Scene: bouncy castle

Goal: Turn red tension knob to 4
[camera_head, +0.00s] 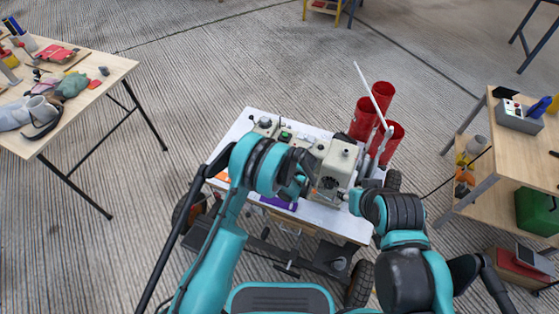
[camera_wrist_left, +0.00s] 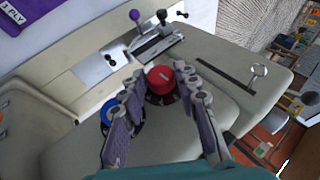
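In the left wrist view the red tension knob (camera_wrist_left: 161,80) stands on a beige machine (camera_wrist_left: 190,65), with a pale mark line on its top. A blue knob (camera_wrist_left: 108,113) sits to its left, partly behind a finger. My left gripper (camera_wrist_left: 163,82) is open, with its fingertips on either side of the red knob; I cannot tell whether they touch it. The number scale around the knob is not readable. In the head view the machine (camera_head: 338,160) stands on a white cart top (camera_head: 235,131). My right gripper (camera_head: 352,200) is by the machine's right side, too small to judge.
Red cylinders (camera_head: 363,118) stand at the cart's back right. A small lever with a purple ball (camera_wrist_left: 135,15) and a metal eyelet (camera_wrist_left: 259,71) rise from the machine. A table with clutter (camera_head: 105,75) is at the left, a wooden shelf (camera_head: 480,125) at the right.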

